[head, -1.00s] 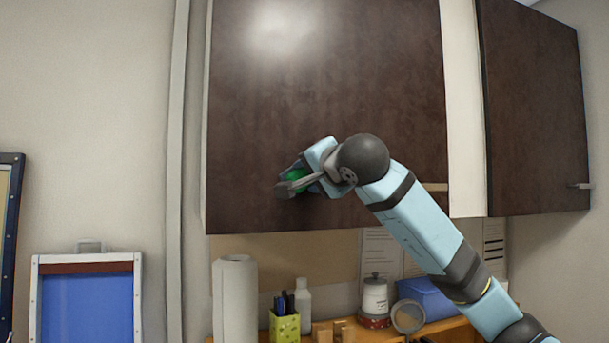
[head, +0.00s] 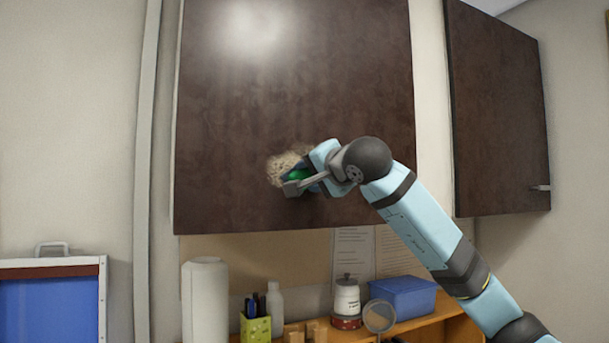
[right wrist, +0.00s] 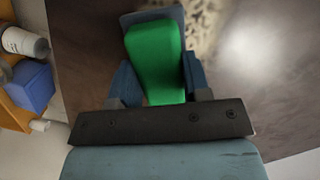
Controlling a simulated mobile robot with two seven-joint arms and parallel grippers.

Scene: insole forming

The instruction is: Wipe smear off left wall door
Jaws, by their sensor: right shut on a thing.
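The left wall door (head: 240,90) is a dark brown cabinet door in the head view. A pale, speckled smear (head: 281,163) shows on its lower part, partly hidden by my right gripper. My right gripper (head: 297,183) is shut on a green-handled wiping tool (right wrist: 158,60) with a dark blue-grey head. The tool is at the door, over the smear's lower right part; the smear also shows beyond the tool's head in the right wrist view (right wrist: 205,25). I cannot tell whether the head touches the door. My left gripper is not in view.
A second brown door (head: 498,110) with a handle is at the right. Below, a wooden shelf (head: 425,325) holds a paper roll (head: 205,300), a green pen holder (head: 256,328), a white bottle (head: 275,305), a lidded jar (head: 347,298) and a blue bin (head: 403,297).

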